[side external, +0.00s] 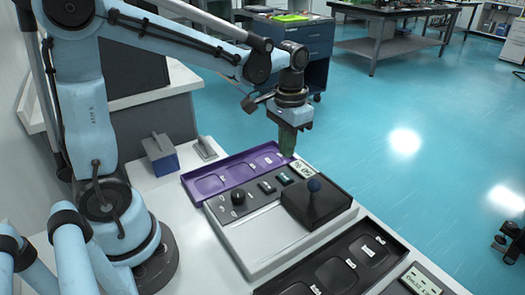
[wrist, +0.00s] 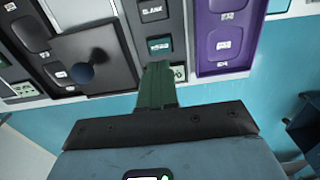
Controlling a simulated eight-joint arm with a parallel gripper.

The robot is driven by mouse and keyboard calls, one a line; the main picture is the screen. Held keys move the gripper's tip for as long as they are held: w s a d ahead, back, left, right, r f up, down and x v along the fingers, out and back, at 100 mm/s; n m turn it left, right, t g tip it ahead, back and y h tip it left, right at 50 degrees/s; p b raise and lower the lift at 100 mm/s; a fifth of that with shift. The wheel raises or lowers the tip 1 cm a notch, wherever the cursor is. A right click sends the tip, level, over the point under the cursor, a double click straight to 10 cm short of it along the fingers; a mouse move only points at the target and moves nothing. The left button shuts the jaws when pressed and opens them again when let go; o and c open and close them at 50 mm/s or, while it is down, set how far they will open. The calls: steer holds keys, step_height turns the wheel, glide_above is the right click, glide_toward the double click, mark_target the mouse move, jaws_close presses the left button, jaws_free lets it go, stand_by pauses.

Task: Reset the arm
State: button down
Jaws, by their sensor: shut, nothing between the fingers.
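My gripper (side external: 287,152) points down over the far end of the control panel (side external: 252,229), close to the purple tray (side external: 200,186). Its green fingers are shut with nothing between them. In the wrist view my gripper (wrist: 157,68) shows near a small green-labelled button on the panel; I cannot tell whether the tips touch it. My arm reaches out from the left, bent at the elbow, above the work table.
A joystick with a blue ball (side external: 314,185) stands on a black block at the panel's right. A black tray (side external: 398,246) lies nearer the front. A blue-grey box (side external: 162,158) stands behind at left. Cabinets and benches are far off across the blue floor.

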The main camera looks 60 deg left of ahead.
steer(key=shift+r, duration=0.7)
steer(key=s+r+t, duration=0.1)
steer(key=s+t, duration=0.6)
steer(key=shift+s+d+r, duration=0.15)
steer(key=shift+d, duration=0.25)
